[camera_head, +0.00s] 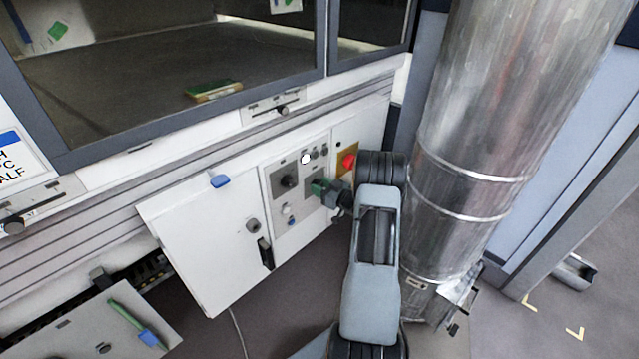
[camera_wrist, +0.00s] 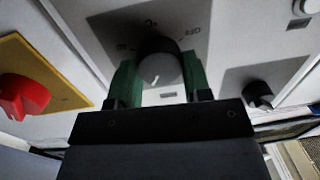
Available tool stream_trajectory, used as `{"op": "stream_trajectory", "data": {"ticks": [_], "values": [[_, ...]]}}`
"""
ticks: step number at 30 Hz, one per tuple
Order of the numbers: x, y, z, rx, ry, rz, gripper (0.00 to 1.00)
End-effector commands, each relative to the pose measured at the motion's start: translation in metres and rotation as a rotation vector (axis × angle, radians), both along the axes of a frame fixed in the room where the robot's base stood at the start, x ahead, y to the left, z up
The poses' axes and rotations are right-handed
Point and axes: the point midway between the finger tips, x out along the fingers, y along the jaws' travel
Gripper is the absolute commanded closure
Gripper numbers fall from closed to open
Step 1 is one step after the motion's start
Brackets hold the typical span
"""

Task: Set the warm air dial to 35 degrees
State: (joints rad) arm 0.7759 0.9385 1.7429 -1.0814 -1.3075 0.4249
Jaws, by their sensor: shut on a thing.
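A round dial knob (camera_wrist: 158,70) with a pale face and a short white pointer line sits on a grey scale plate (camera_wrist: 190,22) in the wrist view. The plate carries a C mark and numbers that appear turned over and too blurred to read surely. My gripper (camera_wrist: 158,85) has its green fingers on both sides of the knob and is shut on it. The pointer line points down in the wrist view, tilted slightly left. In the head view my gripper (camera_head: 320,187) reaches the control panel (camera_head: 283,222), and its green fingers hide the knob.
A red knob on a yellow plate (camera_wrist: 22,97) is close beside my gripper; it also shows in the head view (camera_head: 348,161). A second black dial (camera_head: 289,181) lies left of my gripper. A white cabinet door (camera_head: 195,240) stands left. A large metal duct (camera_head: 480,130) rises right of my arm.

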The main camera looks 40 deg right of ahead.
Motion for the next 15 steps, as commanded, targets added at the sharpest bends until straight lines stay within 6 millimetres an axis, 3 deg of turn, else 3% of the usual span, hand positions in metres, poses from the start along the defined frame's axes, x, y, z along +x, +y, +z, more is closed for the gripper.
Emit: {"op": "stream_trajectory", "data": {"ticks": [15], "values": [[0.0024,0.0027,0.0036,0.35,0.057,0.014,0.79]]}}
